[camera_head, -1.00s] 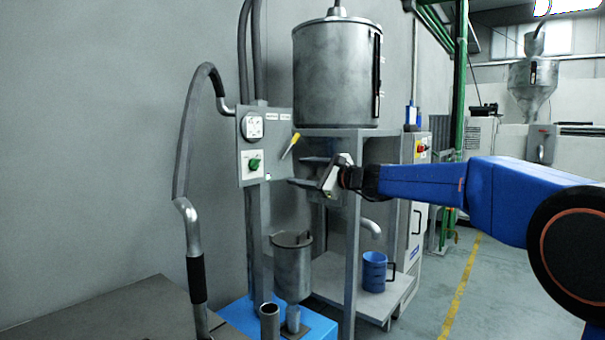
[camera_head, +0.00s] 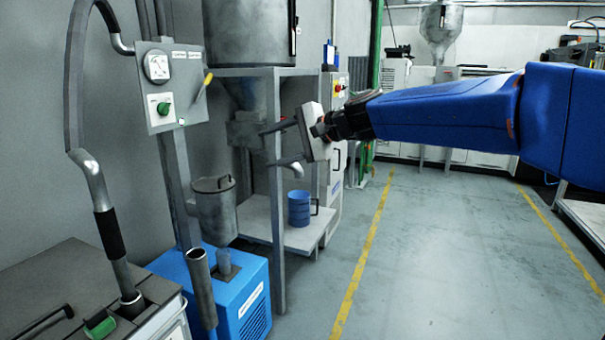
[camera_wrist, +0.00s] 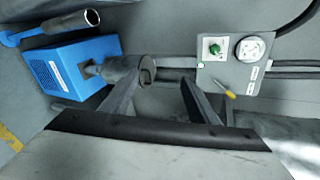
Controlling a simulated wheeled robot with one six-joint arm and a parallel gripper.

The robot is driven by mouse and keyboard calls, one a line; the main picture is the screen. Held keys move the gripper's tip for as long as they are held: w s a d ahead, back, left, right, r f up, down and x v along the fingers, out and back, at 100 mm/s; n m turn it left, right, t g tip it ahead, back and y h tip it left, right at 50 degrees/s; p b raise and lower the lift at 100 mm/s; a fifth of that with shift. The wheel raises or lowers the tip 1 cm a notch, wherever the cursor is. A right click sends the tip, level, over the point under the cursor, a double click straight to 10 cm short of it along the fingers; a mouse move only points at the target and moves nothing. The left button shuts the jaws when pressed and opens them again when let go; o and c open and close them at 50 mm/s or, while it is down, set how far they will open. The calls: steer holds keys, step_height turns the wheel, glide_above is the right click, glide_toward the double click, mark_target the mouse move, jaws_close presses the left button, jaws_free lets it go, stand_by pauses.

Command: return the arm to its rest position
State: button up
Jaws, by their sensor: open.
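My gripper (camera_head: 283,146) is at the end of my blue arm, in front of the steel frame under the large tank in the head view. In the wrist view my gripper (camera_wrist: 158,90) shows two dark fingers spread apart with nothing between them. The grey control panel (camera_head: 172,85), with a gauge, a green knob and a yellow-handled lever, is left of my gripper and apart from it.
A small steel canister (camera_head: 216,212) stands above a blue box (camera_head: 238,292). A blue mug (camera_head: 299,208) sits on the low shelf (camera_head: 262,228). A grey bench (camera_head: 40,285) is at the lower left. The floor on the right (camera_head: 430,260) is clear.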

steer(key=s+d+f+n+h, duration=0.2)
steer(key=s+d+f+h, duration=0.2)
steer(key=s+d+f, duration=0.5)
steer(key=s+d+f+n+h, duration=0.3)
steer(key=s+d+f, duration=0.7)
steer(key=s+d, duration=0.4)
steer(key=s+d+f+n+g+h, duration=0.1)
steer(key=s+d+f+n+h, duration=0.1)
steer(key=s+d+f+h, duration=0.3)
steer(key=s+d+f, duration=0.4)
steer(key=s+d, duration=0.3)
steer(key=d, duration=0.1)
steer(key=shift+d+f+n, duration=0.15)
steer(key=shift+d+n, duration=0.25)
steer(key=shift+s, duration=0.1)
